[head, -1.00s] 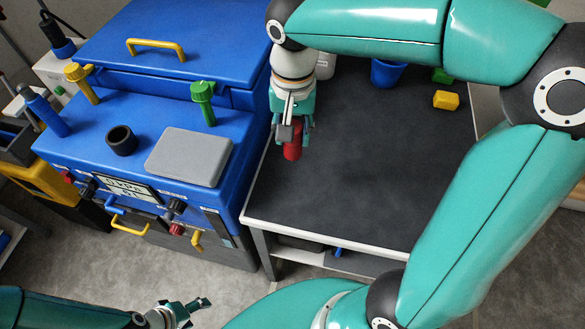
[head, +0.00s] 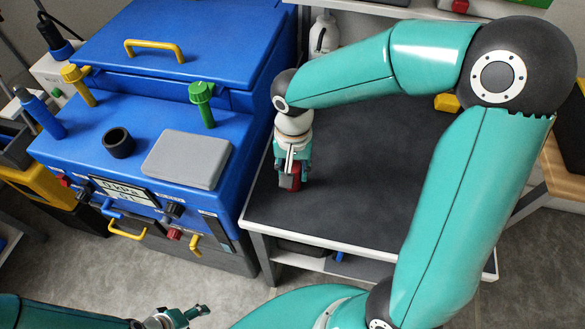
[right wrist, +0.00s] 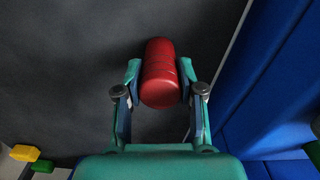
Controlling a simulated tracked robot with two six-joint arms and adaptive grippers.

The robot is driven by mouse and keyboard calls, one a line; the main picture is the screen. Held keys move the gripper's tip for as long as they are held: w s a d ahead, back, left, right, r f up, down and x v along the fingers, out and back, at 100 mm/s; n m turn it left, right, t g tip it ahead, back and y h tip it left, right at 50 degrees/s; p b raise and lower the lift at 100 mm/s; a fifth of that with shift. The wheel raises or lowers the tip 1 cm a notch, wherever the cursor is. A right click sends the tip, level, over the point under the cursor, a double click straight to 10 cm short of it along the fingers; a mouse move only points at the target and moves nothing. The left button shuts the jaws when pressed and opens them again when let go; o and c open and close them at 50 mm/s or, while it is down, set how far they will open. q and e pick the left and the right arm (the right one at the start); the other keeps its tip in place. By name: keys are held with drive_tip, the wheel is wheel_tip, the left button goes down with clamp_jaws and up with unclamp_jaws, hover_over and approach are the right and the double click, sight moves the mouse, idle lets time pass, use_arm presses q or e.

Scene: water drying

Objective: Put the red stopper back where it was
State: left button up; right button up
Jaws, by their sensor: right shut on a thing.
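The red stopper (head: 290,182) is a short red cylinder between the fingers of my right gripper (head: 292,172), over the left part of the dark tabletop (head: 375,190). In the right wrist view the stopper (right wrist: 160,72) sits between both fingers, with dark surface behind it. I cannot tell whether it touches the tabletop. My left gripper (head: 182,316) is at the bottom, away from the table and the blue machine (head: 85,135); its fingers are too small to judge.
The machine's top holds a black open ring (head: 118,142), a grey plate (head: 187,158), a green stopper (head: 204,103), a yellow one (head: 79,84) and a blue one (head: 45,115). A yellow block (head: 446,102) lies behind my right arm. The tabletop's front is clear.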

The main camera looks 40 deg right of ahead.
drive_tip(key=shift+f, duration=0.15)
drive_tip(key=o, duration=1.2)
drive_tip(key=shift+c, duration=0.2)
drive_tip(key=shift+r, duration=0.3)
wheel_tip(320, 180, up, 12)
drive_tip(key=p, duration=0.1)
drive_tip(key=shift+f, duration=0.15)
